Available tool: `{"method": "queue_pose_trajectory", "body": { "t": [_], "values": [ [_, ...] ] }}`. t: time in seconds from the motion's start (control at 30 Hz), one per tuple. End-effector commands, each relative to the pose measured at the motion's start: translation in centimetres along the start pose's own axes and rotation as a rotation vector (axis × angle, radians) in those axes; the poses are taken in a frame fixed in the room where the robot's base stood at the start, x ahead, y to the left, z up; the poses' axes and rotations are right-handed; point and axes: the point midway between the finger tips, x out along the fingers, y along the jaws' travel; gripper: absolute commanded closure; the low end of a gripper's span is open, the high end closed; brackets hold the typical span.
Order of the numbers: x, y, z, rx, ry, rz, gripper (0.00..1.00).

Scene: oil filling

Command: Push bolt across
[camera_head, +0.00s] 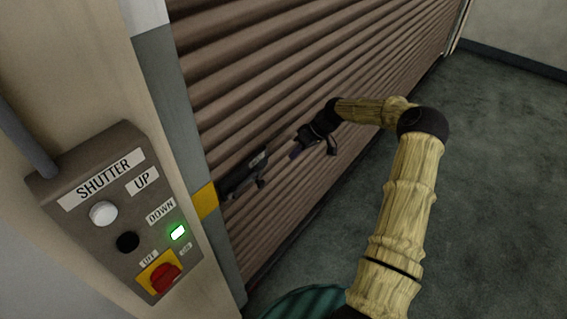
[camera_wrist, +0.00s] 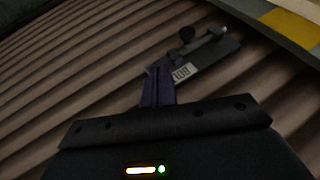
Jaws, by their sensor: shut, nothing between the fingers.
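The bolt (camera_head: 244,176) is a dark fitting on the brown ribbed shutter (camera_head: 290,60), close to the shutter's left edge and beside a yellow patch on the grey side rail. In the wrist view the bolt (camera_wrist: 208,48) shows a dark plate, a rod with a round knob and a label that seems to read "BOLT". My gripper (camera_head: 296,151) is to the right of the bolt and apart from it in the head view. In the wrist view my gripper's purple fingers (camera_wrist: 158,80) are together and empty, pointing toward the labelled end of the bolt plate.
A grey control box (camera_head: 120,210) marked SHUTTER, with UP and DOWN buttons, a lit green lamp and a red knob (camera_head: 165,278), is on the left wall. The yellow patch (camera_head: 205,201) is on the grey rail. The dark floor (camera_head: 490,190) at right is clear.

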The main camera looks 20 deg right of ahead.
Motion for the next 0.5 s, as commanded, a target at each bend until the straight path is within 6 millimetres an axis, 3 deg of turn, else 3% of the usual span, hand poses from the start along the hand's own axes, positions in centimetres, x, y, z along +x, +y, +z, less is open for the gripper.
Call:
{"method": "queue_pose_trajectory", "body": {
  "t": [0.5],
  "values": [
    [8.2,-0.4,-0.2,-0.001,-0.003,-0.005,1.0]
  ]
}}
